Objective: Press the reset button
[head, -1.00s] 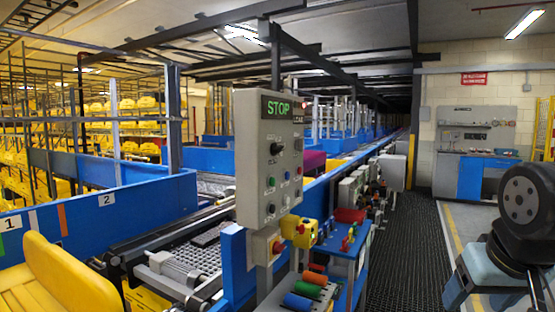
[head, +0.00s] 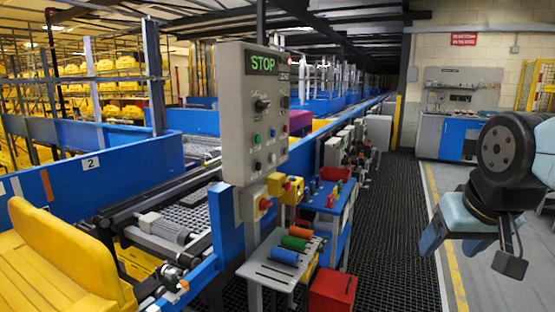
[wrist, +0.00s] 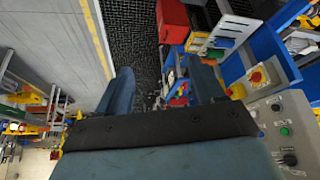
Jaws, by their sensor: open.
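A grey control panel (head: 240,88) stands upright left of centre in the head view, with a green STOP display (head: 263,63) on top. It bears a black knob (head: 262,104), a green button (head: 257,139) and several other small buttons. Their labels are too small to read, so I cannot tell which is reset. Part of the panel shows sideways at the lower right of the wrist view, with a green button (wrist: 284,131). My gripper (wrist: 167,85) is open and empty in the wrist view, apart from the panel.
A red box (head: 332,291) stands on the floor. The dark mat aisle (head: 400,230) to the right is clear.

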